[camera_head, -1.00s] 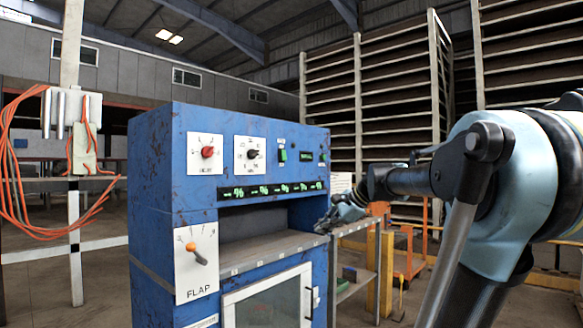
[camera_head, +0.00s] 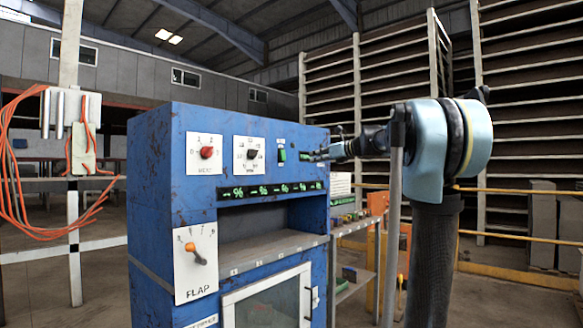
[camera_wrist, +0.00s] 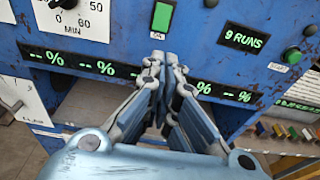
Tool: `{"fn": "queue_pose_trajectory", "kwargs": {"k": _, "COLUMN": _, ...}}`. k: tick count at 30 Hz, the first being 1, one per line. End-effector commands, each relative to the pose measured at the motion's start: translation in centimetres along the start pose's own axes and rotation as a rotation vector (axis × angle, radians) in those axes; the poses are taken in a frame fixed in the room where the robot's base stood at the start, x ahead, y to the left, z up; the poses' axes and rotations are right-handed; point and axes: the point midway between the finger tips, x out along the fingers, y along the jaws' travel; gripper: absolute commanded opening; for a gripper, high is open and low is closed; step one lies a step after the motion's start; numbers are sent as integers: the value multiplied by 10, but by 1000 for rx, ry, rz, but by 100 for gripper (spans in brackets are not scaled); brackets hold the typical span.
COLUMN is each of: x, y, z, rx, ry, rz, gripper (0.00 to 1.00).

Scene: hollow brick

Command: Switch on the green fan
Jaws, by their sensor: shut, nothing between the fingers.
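The green fan switch (camera_head: 282,155) is on the blue panel's upper front, right of the black dial. In the head view my gripper (camera_head: 306,156) is just right of the switch, in front of the panel's right part.
The blue machine (camera_head: 160,200) also carries a red knob (camera_head: 207,152), a black dial (camera_head: 252,154), an orange flap lever (camera_head: 196,253) and a row of percent displays (camera_head: 270,190). A "9 RUNS" display (camera_wrist: 242,38) and a round green button (camera_wrist: 292,55) lie right of my fingers.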

Motion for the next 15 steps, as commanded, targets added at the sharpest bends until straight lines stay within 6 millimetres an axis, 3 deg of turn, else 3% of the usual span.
{"fn": "queue_pose_trajectory", "kwargs": {"k": 7, "x": 14, "y": 0, "z": 0, "rx": -2, "ry": 1, "rz": 2, "gripper": 0}}
{"fn": "queue_pose_trajectory", "kwargs": {"k": 15, "x": 60, "y": 1, "z": 0, "rx": -3, "ry": 1, "rz": 3, "gripper": 0}}
